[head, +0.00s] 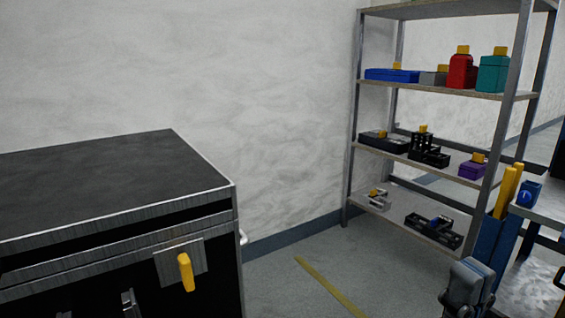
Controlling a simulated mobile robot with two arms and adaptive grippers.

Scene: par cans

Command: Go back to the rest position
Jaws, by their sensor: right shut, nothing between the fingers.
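My right gripper (467,287) shows at the bottom right edge of the head view, dark grey and partly cut off by the frame. It is shut and holds nothing. It is in front of the shelf rack and apart from the things on it, over the grey floor in the picture. My left gripper is not in view.
A black flight case (110,185) with metal edges and a yellow tab (186,272) fills the lower left. A metal shelf rack (430,92) with coloured boxes stands at the right, beside a blue post (490,250). Grey floor (290,295) with a yellow line lies between.

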